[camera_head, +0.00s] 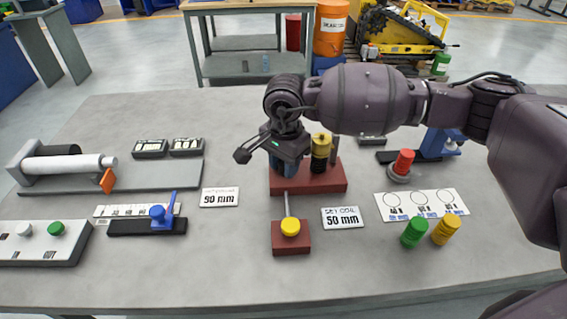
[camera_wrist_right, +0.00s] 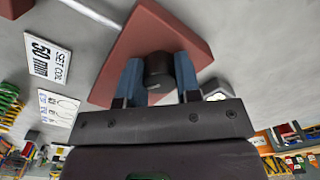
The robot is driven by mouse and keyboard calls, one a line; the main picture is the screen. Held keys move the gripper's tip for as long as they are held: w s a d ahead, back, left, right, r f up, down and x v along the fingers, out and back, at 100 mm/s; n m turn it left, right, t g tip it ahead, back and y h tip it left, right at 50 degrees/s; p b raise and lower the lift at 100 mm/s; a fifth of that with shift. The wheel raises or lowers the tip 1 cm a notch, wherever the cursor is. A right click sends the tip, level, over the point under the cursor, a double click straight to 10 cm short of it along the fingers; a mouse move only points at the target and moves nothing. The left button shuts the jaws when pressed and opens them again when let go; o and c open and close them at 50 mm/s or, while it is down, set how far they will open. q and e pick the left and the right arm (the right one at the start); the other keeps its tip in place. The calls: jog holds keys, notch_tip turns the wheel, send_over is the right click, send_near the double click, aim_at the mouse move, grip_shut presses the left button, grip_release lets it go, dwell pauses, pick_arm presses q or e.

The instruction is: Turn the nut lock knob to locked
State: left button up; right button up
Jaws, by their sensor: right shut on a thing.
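A red-brown block (camera_head: 318,187) stands mid-table; it also fills the top of the right wrist view (camera_wrist_right: 135,45). A short dark round knob (camera_wrist_right: 158,68) stands on it, likely the nut lock knob. My right gripper (camera_head: 285,167) comes down from above onto the left part of the block. Its two blue fingers (camera_wrist_right: 158,78) are shut on the dark knob, one on each side. In the head view the gripper hides the knob. No marking of its turned position is readable. A black and yellow cylinder (camera_head: 321,153) stands beside the gripper on the same block. My left gripper is not seen.
A blue lever (camera_head: 158,213) stands left; green (camera_head: 413,233) and yellow (camera_head: 446,230) cylinders stand right. My right arm spans the right side.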

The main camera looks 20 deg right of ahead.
dwell(0.4)
jog(key=o, duration=0.9)
notch_tip(320, 180, up, 11)
jog(key=shift+f+p, duration=0.1)
jog(key=shift+p, duration=0.45)
